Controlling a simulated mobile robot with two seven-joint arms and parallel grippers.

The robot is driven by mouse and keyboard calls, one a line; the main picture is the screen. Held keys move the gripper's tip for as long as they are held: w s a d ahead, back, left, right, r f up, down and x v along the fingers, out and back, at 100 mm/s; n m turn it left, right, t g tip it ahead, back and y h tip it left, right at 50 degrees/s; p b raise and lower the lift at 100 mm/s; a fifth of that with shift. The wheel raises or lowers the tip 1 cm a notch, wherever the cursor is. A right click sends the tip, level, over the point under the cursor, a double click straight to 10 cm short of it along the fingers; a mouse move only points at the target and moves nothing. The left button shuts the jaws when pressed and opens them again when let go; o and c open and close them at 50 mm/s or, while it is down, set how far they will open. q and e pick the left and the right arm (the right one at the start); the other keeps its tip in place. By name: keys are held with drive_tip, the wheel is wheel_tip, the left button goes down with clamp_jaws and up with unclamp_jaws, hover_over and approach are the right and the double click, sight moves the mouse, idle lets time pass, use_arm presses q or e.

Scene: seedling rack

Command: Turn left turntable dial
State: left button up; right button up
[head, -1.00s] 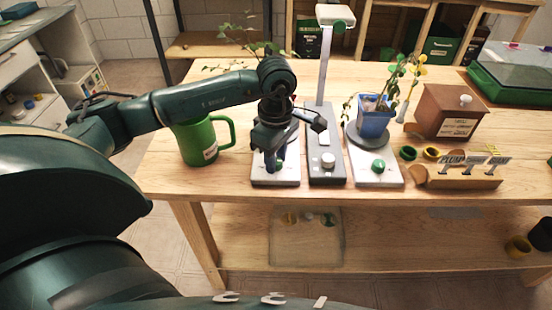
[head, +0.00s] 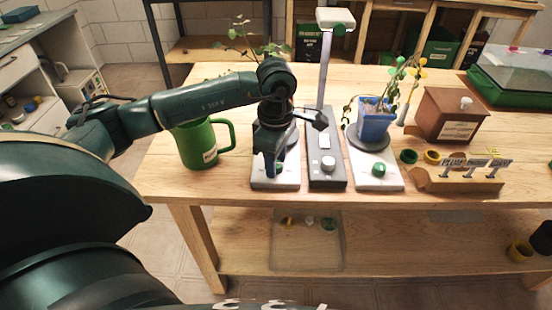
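The left turntable has a pale base (head: 275,184) near the table's front edge, with part of its grey disc showing behind my wrist. My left gripper (head: 272,170) points down over the front part of that base, where the dial is; the dial is hidden behind it. I cannot tell whether the fingers are open or shut, or whether they touch the dial. The right turntable (head: 373,182) has a green dial (head: 379,169) in plain view and carries a blue pot (head: 375,122) with a plant. My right gripper is not in view.
A grey stand (head: 326,172) with a white knob and a tall post stands between the turntables. A green mug (head: 197,145) is left of my gripper. A brown box (head: 450,115), a wooden label holder (head: 458,180) and small rings (head: 408,156) are at the right.

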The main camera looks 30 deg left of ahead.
use_arm(q)
drive_tip(key=shift+o, duration=1.3)
wheel_tip(320, 180, up, 13)
